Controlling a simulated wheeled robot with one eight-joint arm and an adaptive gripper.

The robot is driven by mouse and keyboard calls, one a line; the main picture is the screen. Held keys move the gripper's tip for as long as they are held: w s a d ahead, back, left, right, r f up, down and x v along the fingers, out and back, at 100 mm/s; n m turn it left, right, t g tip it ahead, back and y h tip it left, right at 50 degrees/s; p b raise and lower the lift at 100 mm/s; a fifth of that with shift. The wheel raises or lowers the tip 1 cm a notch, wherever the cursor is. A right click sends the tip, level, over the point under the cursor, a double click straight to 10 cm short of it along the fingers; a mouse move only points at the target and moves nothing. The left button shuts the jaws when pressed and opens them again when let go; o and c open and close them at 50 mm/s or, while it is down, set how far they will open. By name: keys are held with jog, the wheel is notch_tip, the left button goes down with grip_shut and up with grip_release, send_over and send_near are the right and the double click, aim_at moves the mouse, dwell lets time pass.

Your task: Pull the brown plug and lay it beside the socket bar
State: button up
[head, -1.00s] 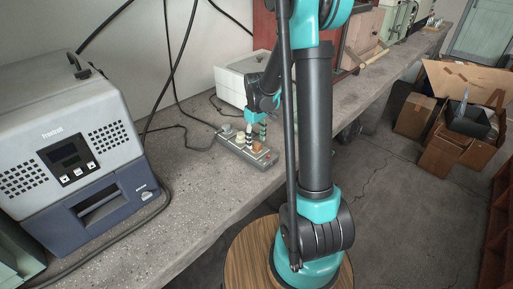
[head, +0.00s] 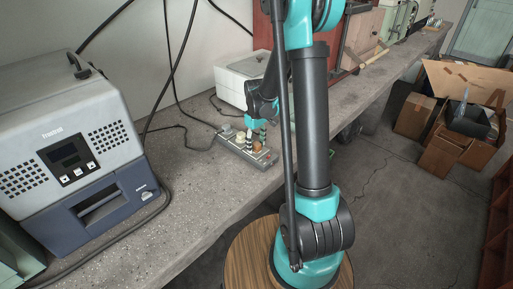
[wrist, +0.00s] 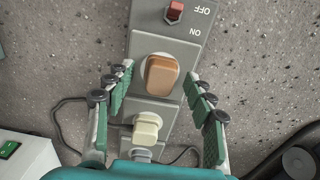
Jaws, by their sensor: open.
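The grey socket bar (head: 234,150) lies on the concrete bench and runs up the middle of the wrist view (wrist: 189,48). The brown plug (wrist: 161,76) sits in the bar, between a cream plug (wrist: 146,128) and the red switch (wrist: 174,11) marked ON and OFF. In the head view the brown plug (head: 257,147) shows small, close to my gripper. My gripper (wrist: 165,82) is open above the bar, with one finger on each side of the brown plug. Gaps show between both fingers and the plug. A grey plug (wrist: 142,153) is partly hidden at the lower edge.
A grey-blue machine (head: 75,150) stands on the bench at the left. A white box (head: 240,80) stands behind the bar, and its green switch shows in the wrist view (wrist: 10,150). Black cables hang and lie near the bar. Bare bench (head: 190,190) lies in front.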

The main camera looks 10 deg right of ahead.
aim_at(256, 143)
dwell(0.3)
grip_shut()
dwell(0.3)
jog(key=shift+r, duration=0.1)
jog(key=shift+r, duration=2.9)
